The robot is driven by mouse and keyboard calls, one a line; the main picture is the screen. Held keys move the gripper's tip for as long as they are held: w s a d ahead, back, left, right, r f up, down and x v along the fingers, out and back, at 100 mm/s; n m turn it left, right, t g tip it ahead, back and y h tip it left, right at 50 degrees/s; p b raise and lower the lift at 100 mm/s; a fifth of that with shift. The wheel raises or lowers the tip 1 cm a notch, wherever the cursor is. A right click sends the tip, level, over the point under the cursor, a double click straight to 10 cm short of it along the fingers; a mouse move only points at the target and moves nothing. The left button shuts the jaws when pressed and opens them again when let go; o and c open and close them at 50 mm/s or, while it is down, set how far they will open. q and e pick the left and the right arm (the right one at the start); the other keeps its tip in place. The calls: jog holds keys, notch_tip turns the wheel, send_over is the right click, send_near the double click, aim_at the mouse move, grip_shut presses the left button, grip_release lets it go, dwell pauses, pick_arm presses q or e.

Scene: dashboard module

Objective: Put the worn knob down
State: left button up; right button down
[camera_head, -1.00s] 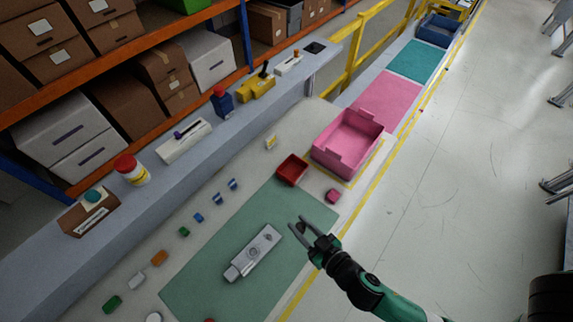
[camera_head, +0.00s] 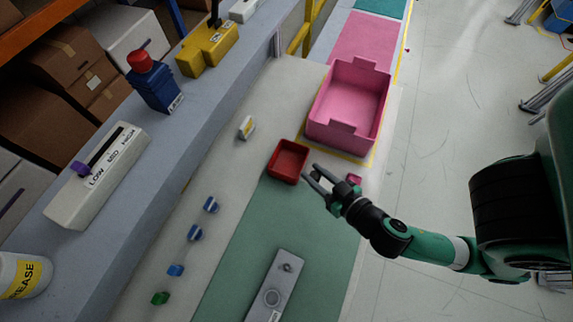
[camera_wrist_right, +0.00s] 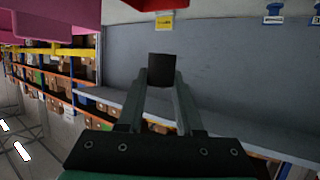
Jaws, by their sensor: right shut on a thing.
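The worn knob (camera_wrist_right: 162,66) is a small dark, blocky piece held between the fingertips of my right gripper (camera_wrist_right: 160,78) in the right wrist view. In the head view my right gripper (camera_head: 312,174) is beside the right edge of the small red tray (camera_head: 272,168), and the knob is a tiny dark spot between its fingers. The height of the knob above the table is hard to tell. The red tray looks empty. The grey dashboard module (camera_head: 262,311) lies on the green mat (camera_head: 235,270), nearer the bottom of the head view. My left gripper is not in view.
A pink bin (camera_head: 322,123) stands just beyond the red tray. A small pink block (camera_head: 354,179) lies close to my right gripper. Several small blue and green pieces (camera_head: 195,233) lie left of the mat. A shelf ledge (camera_head: 190,120) with controls runs along the left.

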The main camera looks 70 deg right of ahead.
jog(key=shift+w+d, duration=0.2)
jog(key=shift+w, duration=0.05)
jog(key=w+d+f, duration=0.3)
jog(key=f, duration=0.1)
jog(key=w+d+f, duration=0.3)
jog(key=f, duration=0.1)
jog(key=w+d+f, duration=0.3)
jog(key=w+f, duration=0.1)
jog(key=f, duration=0.1)
jog(key=shift+r, duration=0.1)
jog(key=shift+w, duration=0.1)
jog(key=shift+f+b, duration=0.65)
jog(key=shift+b, duration=0.05)
